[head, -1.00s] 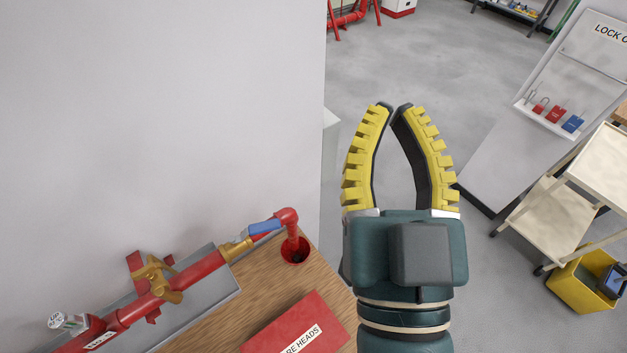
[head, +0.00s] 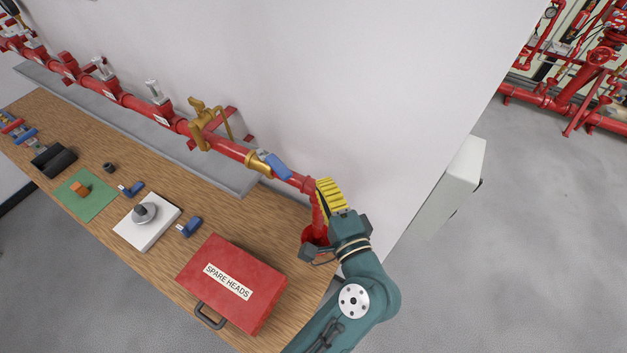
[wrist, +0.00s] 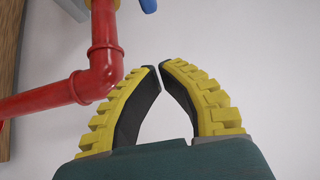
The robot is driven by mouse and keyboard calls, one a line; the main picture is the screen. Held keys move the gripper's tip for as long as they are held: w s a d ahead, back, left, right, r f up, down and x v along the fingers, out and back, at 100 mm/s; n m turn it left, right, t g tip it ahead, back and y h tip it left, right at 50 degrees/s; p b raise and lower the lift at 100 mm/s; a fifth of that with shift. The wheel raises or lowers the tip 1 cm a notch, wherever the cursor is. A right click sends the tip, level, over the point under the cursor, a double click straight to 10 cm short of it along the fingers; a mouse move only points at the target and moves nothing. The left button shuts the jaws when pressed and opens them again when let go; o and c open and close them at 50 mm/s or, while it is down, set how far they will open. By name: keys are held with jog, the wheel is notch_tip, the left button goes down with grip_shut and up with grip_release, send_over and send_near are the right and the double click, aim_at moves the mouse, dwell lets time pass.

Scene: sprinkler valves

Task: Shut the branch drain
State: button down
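The drain valve on the red branch pipe has a brass body (head: 258,163) and a blue lever (head: 278,167) lying roughly along the pipe. Past it, the pipe's red elbow turns down into a red drain cup (head: 312,249) at the bench end. My gripper (head: 328,184) is beside the elbow, to the right of the lever and apart from it. In the wrist view my gripper (wrist: 159,67) has its yellow-ribbed fingertips nearly together, with nothing between them. The red elbow (wrist: 103,73) is left of the fingers there; a blue piece (wrist: 148,5) is cut off at the top edge.
The wall stands close behind the pipe. A brass valve (head: 203,122) sits farther left on the pipe. A red spare-heads case (head: 232,283) and several small parts lie on the wooden bench (head: 150,165). A white box (head: 452,190) is on the wall's right side.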

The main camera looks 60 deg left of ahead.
aim_at(272, 163)
jog(key=a+p, duration=0.1)
jog(key=a, duration=0.1)
jog(key=s+a+p, duration=0.1)
jog(key=a, duration=0.2)
jog(key=s+a+p, duration=0.1)
jog(key=a, duration=0.1)
jog(key=shift+a+r, duration=0.15)
jog(key=shift+a, duration=0.25)
jog(key=shift+s, duration=0.4)
jog(key=shift+d+p, duration=0.2)
jog(key=shift+p, duration=0.15)
